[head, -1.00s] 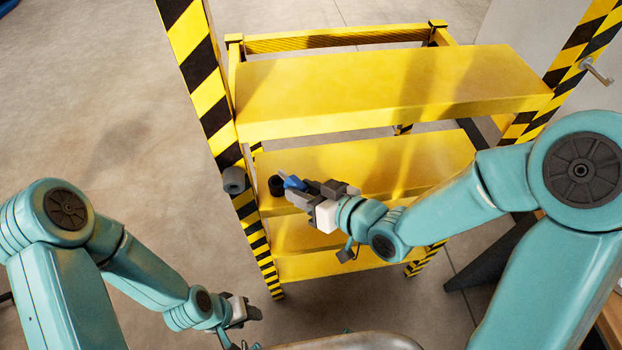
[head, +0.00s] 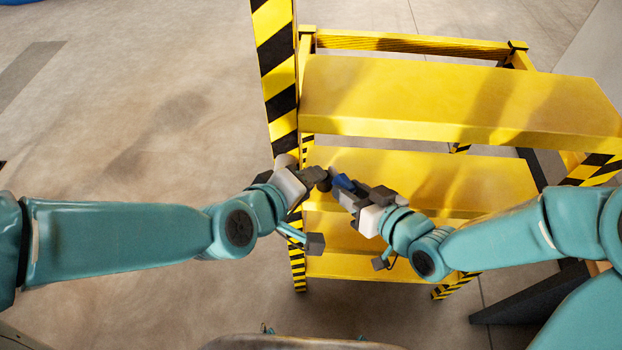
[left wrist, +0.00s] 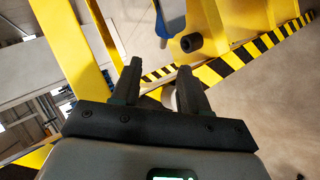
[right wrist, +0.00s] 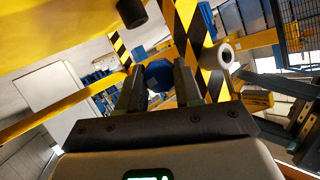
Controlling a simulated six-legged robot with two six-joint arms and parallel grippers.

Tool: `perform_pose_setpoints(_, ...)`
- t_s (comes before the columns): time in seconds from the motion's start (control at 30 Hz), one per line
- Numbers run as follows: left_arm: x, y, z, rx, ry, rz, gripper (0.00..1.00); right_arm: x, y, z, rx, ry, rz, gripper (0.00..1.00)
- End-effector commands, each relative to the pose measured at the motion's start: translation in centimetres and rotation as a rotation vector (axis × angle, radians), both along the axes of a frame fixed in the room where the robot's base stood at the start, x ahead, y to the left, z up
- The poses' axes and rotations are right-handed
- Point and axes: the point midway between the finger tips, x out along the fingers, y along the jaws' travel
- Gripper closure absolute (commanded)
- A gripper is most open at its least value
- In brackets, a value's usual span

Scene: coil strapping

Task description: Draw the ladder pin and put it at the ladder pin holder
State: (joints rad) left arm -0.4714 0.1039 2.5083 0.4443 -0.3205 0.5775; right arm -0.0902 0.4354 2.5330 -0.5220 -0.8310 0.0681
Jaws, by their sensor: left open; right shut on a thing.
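My right gripper (head: 352,187) is shut on a blue piece (head: 344,182), which looks like the ladder pin's grip. The blue piece sits between its fingertips in the right wrist view (right wrist: 158,75); the pin's shaft cannot be made out. My left gripper (left wrist: 158,78) is open, its fingertips close to the right gripper at the yellow ladder's left post. A short black cylinder (left wrist: 191,43) sticks out from the yellow frame, near the blue piece. A pale grey tube (right wrist: 226,57) is on the striped post; it shows partly behind a left finger in the left wrist view (left wrist: 169,98). I cannot tell which is the holder.
The black-and-yellow striped post (head: 273,60) rises beside my left gripper. Wide yellow steps (head: 450,95) stand behind and above my right gripper. Open concrete floor (head: 130,120) lies to the left. A dark slanted beam (head: 525,295) is at lower right.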

Motion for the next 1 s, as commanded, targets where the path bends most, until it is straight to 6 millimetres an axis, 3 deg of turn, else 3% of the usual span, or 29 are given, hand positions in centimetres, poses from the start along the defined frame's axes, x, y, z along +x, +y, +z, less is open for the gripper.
perform_pose_setpoints(0.6, 7.4, -4.5, -5.8, -0.002, 0.001, 0.0, 0.56, 0.0, 0.0, 0.0, 0.001, -0.001, 0.0, 1.0)
perform_pose_setpoints(1.0, 8.4, -5.1, -6.5, -0.002, -0.002, -0.001, 0.56, 0.0, 0.0, 0.0, 0.001, -0.001, 0.0, 1.0)
